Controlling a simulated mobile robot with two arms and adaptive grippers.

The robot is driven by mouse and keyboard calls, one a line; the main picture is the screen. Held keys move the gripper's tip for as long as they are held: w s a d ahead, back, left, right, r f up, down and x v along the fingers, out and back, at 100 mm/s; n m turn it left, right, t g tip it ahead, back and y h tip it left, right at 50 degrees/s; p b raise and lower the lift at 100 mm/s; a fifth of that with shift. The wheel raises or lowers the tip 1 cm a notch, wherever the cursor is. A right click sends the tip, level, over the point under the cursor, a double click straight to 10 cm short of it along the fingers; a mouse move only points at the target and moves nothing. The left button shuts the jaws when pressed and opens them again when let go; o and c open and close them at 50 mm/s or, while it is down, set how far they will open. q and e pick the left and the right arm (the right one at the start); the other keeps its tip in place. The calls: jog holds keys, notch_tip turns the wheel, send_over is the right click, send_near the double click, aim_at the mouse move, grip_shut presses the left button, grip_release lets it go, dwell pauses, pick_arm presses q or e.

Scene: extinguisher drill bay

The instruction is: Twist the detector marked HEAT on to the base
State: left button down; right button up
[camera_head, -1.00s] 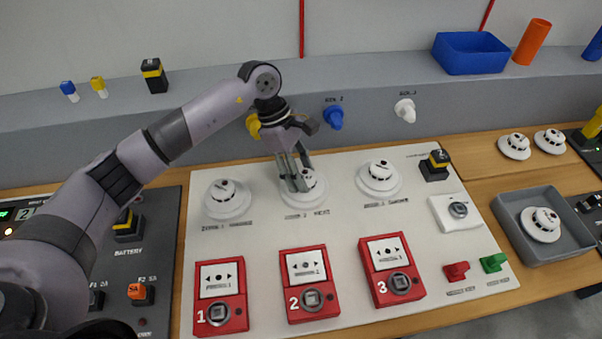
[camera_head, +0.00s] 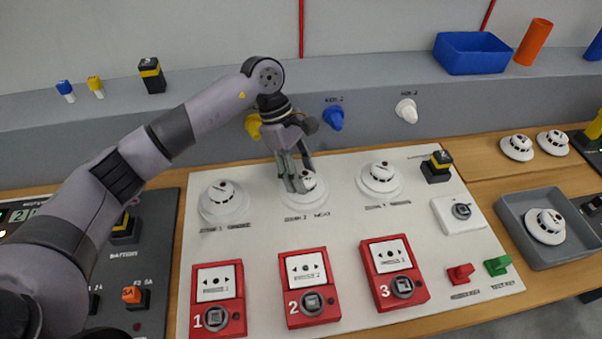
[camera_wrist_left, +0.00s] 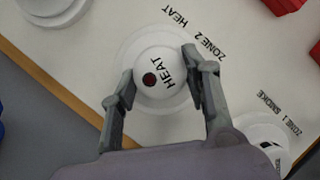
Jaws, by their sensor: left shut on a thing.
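The HEAT detector (camera_wrist_left: 165,88) is a white dome with a dark red spot, and its lettering reads HEAT in the left wrist view. It sits over the round white base (camera_wrist_left: 127,48) at the spot printed ZONE 2 HEAT. My left gripper (camera_wrist_left: 151,77) is shut on the detector, one finger on each side. In the head view my left gripper (camera_head: 294,186) reaches down on the detector (camera_head: 313,181), partly hiding it. Whether the detector is locked to the base cannot be told. My right gripper is not in view.
Similar detectors stand on bases to the left (camera_head: 223,197) and right (camera_head: 380,178). Red call points (camera_head: 308,283) line the panel's front. A grey tray (camera_head: 520,255) holds another detector (camera_head: 545,226). Two more lie on the wood behind it. A blue bin (camera_head: 470,54) stands on the ledge.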

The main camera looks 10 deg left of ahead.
pick_arm(q)
jog(key=shift+w+m+b, duration=0.1)
jog(key=shift+m+b, duration=0.6)
jog(key=shift+b, duration=0.25)
jog(key=shift+g, duration=0.3)
jog(key=shift+d+m+g+y+b, duration=0.1)
jog(key=shift+m+g+y+b, duration=0.25)
jog(key=shift+m+b, duration=0.8)
jog(key=c, duration=0.8)
grip_release()
jog(key=shift+o, duration=0.4)
jog(key=shift+o, duration=1.2)
